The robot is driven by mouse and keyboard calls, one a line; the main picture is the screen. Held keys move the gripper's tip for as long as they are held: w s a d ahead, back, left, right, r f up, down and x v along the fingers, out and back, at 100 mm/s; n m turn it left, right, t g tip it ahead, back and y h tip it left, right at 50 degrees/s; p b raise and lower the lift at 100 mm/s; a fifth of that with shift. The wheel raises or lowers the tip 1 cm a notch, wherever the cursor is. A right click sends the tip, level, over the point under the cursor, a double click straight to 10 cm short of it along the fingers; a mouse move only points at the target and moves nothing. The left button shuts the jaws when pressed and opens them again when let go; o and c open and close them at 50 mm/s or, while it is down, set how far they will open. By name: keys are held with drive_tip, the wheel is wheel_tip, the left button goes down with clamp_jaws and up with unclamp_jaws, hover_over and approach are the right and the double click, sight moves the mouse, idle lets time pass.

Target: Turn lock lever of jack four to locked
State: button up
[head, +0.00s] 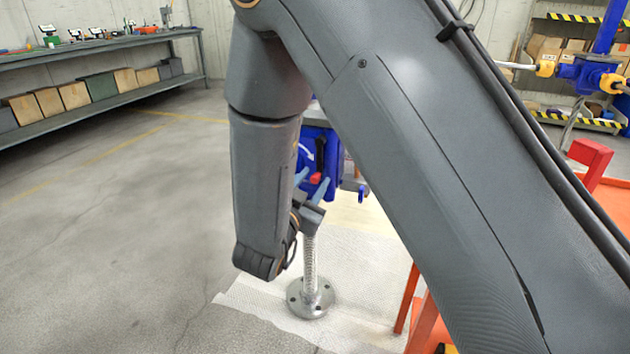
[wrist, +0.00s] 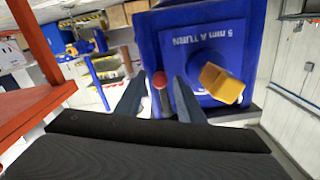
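A blue jack housing (head: 334,150) hangs behind my arm in the head view, with a threaded screw (head: 310,262) and round flange below it. A black lever (head: 320,154) with a red knob (head: 316,178) points down on its face. My gripper (head: 314,181) is at the knob, one finger on each side. In the wrist view the knob (wrist: 158,80) shows between the spread fingertips of my gripper (wrist: 160,84), with gaps beside it. The blue housing (wrist: 190,45) reads "5 mm A TURN". No jack number is legible, and the lever's black part is not clear there.
A yellow-brown shaft end (wrist: 222,84) juts from the housing right of my fingers. An orange frame (head: 425,315) stands at the right, and another blue jack (head: 585,75) is at the upper right. A workbench (head: 110,42) lines the back left. The floor at left is clear.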

drive_tip(key=shift+x, duration=0.85)
clamp_jaws()
drive_tip(key=shift+s+a, duration=0.1)
drive_tip(key=shift+p, duration=0.35)
